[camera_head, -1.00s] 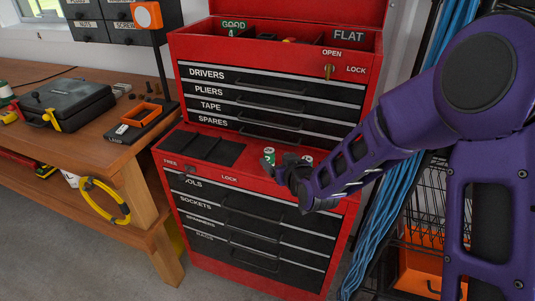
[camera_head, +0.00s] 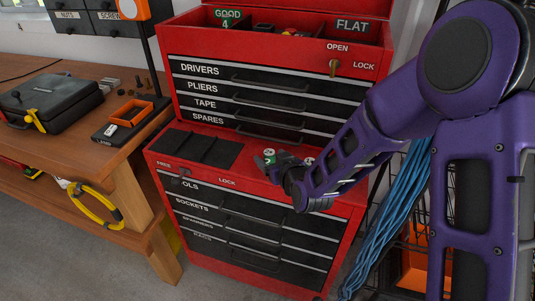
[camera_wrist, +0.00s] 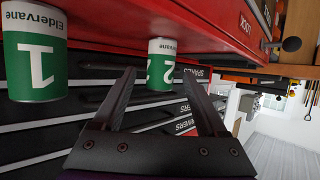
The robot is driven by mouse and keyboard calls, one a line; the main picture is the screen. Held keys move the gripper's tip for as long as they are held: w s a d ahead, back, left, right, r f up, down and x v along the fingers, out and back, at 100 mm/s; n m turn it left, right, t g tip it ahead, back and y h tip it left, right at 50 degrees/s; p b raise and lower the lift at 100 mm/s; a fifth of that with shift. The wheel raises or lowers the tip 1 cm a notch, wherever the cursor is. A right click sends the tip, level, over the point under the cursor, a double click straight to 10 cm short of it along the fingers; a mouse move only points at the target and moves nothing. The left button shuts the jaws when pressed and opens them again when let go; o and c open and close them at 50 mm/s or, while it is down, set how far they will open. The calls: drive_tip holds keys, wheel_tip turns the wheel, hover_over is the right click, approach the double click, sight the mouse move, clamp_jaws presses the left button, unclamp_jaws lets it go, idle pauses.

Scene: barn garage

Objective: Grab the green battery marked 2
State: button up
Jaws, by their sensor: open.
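The green battery marked 2 (camera_wrist: 162,66) has a white top band and stands just beyond my open fingertips in the wrist view, roughly centred between them. In the head view a green-and-white battery (camera_head: 269,157) shows beside my gripper on the red chest's ledge; its number is not readable there. The green battery marked 1 (camera_wrist: 36,58) is to the left in the wrist view and looks closer to the camera. My gripper (camera_wrist: 160,88) is open and empty, and it also shows low over the ledge in the head view (camera_head: 275,168).
The red tool chest (camera_head: 190,45) has drawers above and below the ledge. A black slotted mat (camera_head: 200,148) lies left on the ledge. A wooden bench (camera_head: 120,160) with a black case (camera_head: 45,100) and orange tray (camera_head: 131,112) stands left. Blue cables (camera_head: 395,225) hang right.

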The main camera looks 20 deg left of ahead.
drive_tip(key=shift+w+a, duration=0.15)
clamp_jaws()
idle(0.4)
